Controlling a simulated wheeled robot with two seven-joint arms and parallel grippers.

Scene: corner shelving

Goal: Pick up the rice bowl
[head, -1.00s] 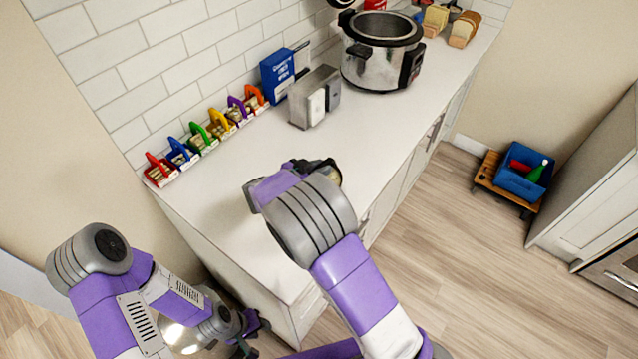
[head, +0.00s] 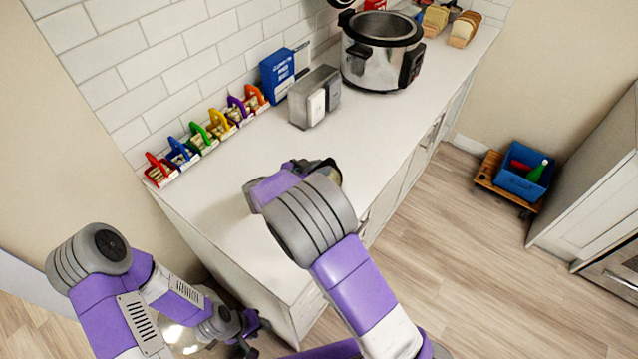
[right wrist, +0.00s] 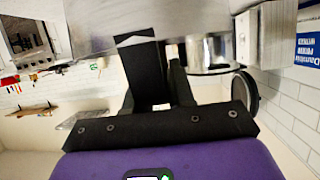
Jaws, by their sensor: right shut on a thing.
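My right gripper (head: 318,168) is over the near part of the white counter, mostly hidden behind my own wrist. A small dark, rounded thing with a tan edge (head: 336,177) shows just past it; I take it for the rice bowl, though its shape is largely covered. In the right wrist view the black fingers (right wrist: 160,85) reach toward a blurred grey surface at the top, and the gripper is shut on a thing. My left gripper (head: 248,334) is low beside the counter's near end, empty, its fingers apart.
Several coloured-handled holders (head: 200,138) line the counter's back edge. Bread (head: 464,29) sits at the far end. The counter between is clear.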

